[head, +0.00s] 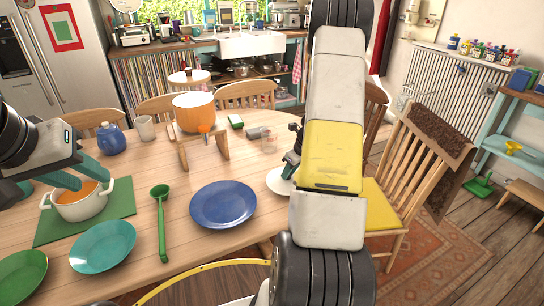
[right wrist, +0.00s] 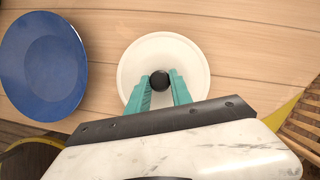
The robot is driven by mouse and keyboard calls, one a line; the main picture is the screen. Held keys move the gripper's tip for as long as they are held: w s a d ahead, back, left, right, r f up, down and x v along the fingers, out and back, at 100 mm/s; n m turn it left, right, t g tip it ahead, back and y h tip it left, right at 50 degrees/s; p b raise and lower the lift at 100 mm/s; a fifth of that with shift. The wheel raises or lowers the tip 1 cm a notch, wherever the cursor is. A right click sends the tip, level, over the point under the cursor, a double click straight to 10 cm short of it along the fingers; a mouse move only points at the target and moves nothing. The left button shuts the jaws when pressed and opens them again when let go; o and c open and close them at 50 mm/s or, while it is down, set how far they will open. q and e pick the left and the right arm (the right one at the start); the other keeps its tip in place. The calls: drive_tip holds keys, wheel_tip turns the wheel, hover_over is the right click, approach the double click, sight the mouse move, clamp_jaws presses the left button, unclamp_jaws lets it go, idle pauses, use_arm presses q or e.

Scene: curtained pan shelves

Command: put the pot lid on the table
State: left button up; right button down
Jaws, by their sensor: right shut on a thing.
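The pot lid is a white disc with a black knob, seen in the right wrist view (right wrist: 198,62). In the head view its left part (head: 279,183) shows beside my right arm, at the table's right side. My right gripper (right wrist: 161,78) is shut on the black knob. I cannot tell whether the lid touches the table. In the head view my right gripper (head: 291,164) is mostly hidden by its own arm. The wooden table (head: 185,172) fills the lower left. My left gripper (head: 84,180) is open, its teal fingers spread over the white pot (head: 82,208).
A blue plate (head: 223,204) lies left of the lid. A green ladle (head: 161,220) and a teal plate (head: 103,246) lie further left. An orange pot (head: 195,112) stands on a wooden stand behind. Chairs surround the table.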

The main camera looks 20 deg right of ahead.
drive_tip(key=shift+f, duration=0.2)
idle(0.3)
drive_tip(key=shift+f, duration=0.65)
drive_tip(key=shift+f, duration=0.25)
drive_tip(key=c, duration=1.1)
unclamp_jaws()
drive_tip(key=shift+o, duration=0.2)
drive_tip(key=shift+c, duration=0.4)
drive_tip(key=c, duration=0.3)
drive_tip(key=shift+c, duration=0.2)
